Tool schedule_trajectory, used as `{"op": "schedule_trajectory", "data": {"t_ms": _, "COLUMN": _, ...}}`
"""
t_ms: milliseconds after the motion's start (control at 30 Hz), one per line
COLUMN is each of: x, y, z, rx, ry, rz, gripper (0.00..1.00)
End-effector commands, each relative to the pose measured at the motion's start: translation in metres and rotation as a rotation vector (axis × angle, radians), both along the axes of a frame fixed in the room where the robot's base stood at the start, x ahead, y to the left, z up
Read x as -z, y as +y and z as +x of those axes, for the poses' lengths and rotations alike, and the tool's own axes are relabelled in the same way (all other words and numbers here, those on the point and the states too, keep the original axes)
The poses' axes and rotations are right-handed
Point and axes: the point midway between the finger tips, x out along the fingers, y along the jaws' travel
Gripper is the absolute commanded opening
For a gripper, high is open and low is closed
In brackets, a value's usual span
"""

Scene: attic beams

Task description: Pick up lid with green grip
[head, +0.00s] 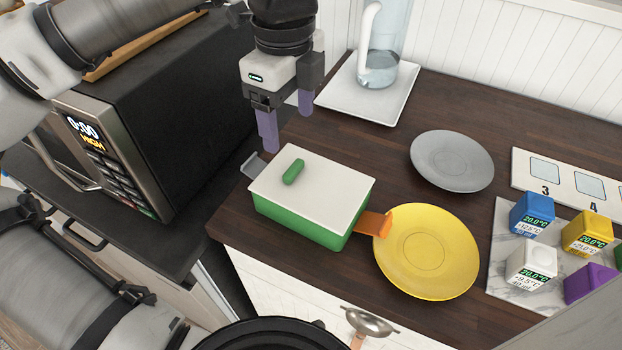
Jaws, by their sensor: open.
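A flat, cream-white lid (325,198) with a green grip (293,172) lies on a green rectangular box (300,222) on the dark wooden counter. The grip is a short rounded bar near the lid's left side. The box has a grey handle at its left end and an orange handle (374,223) at its right end. My gripper (287,123) is open, with purple fingertips pointing down. In the picture it is above and a little left of the lid, apart from it and empty.
A yellow plate (425,260) lies right beside the box, by the orange handle. A grey plate (451,161) lies behind it. A black microwave (185,95) stands to the left. A glass pitcher (390,45) stands on a white tray (338,98) at the back. Coloured cubes are at right.

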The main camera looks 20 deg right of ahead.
Motion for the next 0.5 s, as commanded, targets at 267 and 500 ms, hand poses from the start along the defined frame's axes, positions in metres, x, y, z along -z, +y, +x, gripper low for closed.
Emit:
{"op": "schedule_trajectory", "data": {"t_ms": 267, "x": 0.037, "y": -0.001, "z": -0.001, "rx": 0.004, "ry": 0.002, "rz": -0.003, "gripper": 0.71}}
{"op": "schedule_trajectory", "data": {"t_ms": 500, "x": 0.057, "y": -0.004, "z": -0.005, "rx": 0.008, "ry": 0.005, "rz": -0.004, "gripper": 0.71}}
